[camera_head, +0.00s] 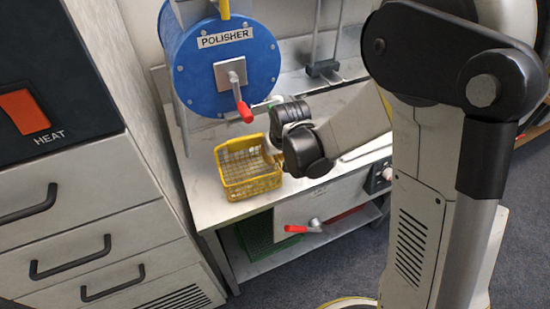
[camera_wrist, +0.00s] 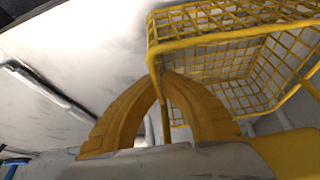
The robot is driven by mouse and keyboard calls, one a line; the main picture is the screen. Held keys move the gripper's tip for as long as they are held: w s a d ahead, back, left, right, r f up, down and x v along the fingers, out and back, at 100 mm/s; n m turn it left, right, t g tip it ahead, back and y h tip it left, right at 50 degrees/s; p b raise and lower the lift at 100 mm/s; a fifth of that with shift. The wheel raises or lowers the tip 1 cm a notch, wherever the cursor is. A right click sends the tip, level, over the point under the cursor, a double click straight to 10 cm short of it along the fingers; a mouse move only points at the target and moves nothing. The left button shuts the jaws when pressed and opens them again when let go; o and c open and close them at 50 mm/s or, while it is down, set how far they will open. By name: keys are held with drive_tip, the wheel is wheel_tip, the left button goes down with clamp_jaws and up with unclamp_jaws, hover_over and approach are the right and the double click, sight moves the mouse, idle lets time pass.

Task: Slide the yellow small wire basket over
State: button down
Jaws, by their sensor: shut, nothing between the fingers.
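The yellow small wire basket (camera_head: 251,188) stands upright on the pale bench top (camera_head: 204,195), near its front left part, and looks empty. In the wrist view its wire wall and rim corner (camera_wrist: 235,38) fill the upper right. My gripper (camera_wrist: 164,80) has its two yellow curved fingers brought together at the tips, with nothing between them. The tips are right at the basket's near corner; I cannot tell whether they touch it. In the head view my dark wrist is at the basket's right side and the fingers are mostly hidden.
A red-handled lever (camera_head: 296,228) sticks out below the bench's front. A green crate (camera_head: 262,240) is on the lower shelf. A drawer cabinet (camera_head: 80,215) stands left.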

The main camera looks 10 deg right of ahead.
drive_tip(key=c, duration=1.5)
unclamp_jaws()
drive_tip(key=shift+c, duration=0.2)
drive_tip(key=v, duration=1.2)
